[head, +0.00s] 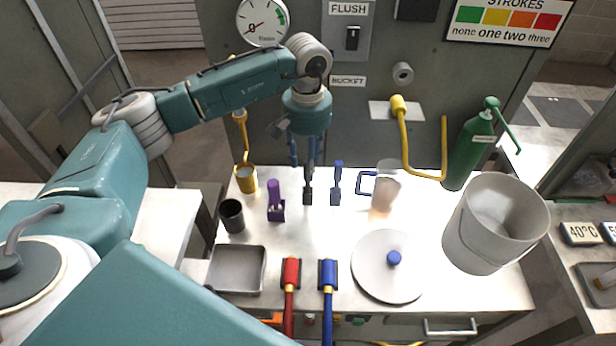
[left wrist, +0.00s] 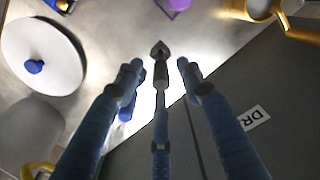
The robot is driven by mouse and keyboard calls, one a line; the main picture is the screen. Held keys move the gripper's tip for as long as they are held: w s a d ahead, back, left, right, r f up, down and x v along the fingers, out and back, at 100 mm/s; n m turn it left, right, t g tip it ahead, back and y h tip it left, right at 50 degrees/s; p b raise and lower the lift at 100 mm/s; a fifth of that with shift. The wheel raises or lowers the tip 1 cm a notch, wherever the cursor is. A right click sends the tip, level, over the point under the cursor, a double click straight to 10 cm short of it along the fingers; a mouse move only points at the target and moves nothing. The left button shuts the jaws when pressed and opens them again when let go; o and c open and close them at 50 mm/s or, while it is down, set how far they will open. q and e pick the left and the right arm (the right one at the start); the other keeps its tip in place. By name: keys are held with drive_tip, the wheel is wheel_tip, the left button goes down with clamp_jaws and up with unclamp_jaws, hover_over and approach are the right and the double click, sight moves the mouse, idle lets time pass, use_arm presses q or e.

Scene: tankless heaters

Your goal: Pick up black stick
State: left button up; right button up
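A black stick (head: 308,194) stands on the white table between a purple stick (head: 276,203) and a blue stick (head: 337,184). In the left wrist view the dark stick (left wrist: 160,75) shows in the gap between the fingers, its pointed end beyond the fingertips. My left gripper (head: 303,163) points down from above, just over the black stick. The stick's upper part is partly hidden by the fingers in the head view. My right gripper is not in view.
A yellow mug (head: 246,179) and a dark cup (head: 232,216) stand at the left. A clear mug (head: 385,186), a round lid (head: 375,275) and a bucket (head: 495,222) stand at the right. A grey panel rises behind the table. Red and blue levers are in front.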

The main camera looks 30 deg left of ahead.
sight(308, 183)
use_arm(q)
wheel_tip(308, 183, down, 3)
drive_tip(key=shift+r, duration=0.1)
drive_tip(key=shift+f+p, duration=0.3)
drive_tip(key=shift+p, duration=0.2)
wheel_tip(308, 183, down, 4)
drive_tip(key=shift+w+r+p, duration=0.15)
drive_tip(key=shift+r+p, duration=0.05)
drive_tip(key=shift+p, duration=0.55)
drive_tip(key=shift+f, duration=0.45)
clamp_jaws()
